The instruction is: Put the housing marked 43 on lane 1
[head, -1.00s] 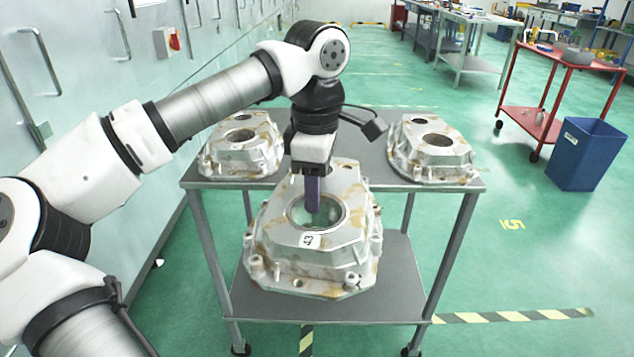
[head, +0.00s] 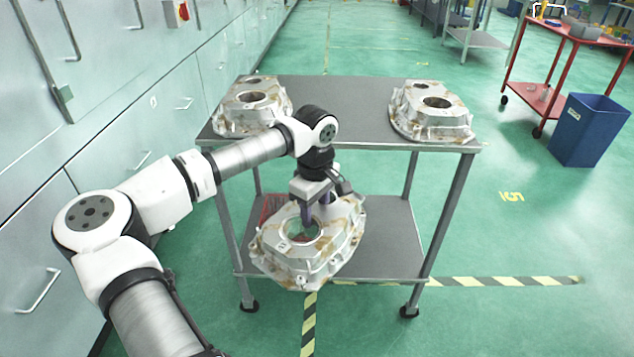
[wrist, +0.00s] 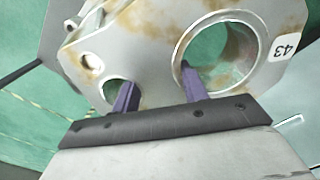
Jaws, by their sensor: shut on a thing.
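The housing marked 43 (head: 343,245) is a stained silver casting with a large round bore. In the head view it hangs in front of the grey cart, below its top and overlapping the lower shelf. Its label 43 (wrist: 285,48) reads clearly in the wrist view. My gripper (head: 315,210) is shut on the housing's top wall. In the wrist view the purple fingers of my gripper (wrist: 159,90) sit one in the large bore and one in a smaller hole, with the metal between them. I cannot make out lane 1.
Two similar housings stand on the cart top (head: 345,105), one at left (head: 250,107) and one at right (head: 432,110). Something red (head: 268,207) shows on the lower shelf behind the held housing. Grey cabinets line the left. A blue bin (head: 590,130) stands right; the green floor between is clear.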

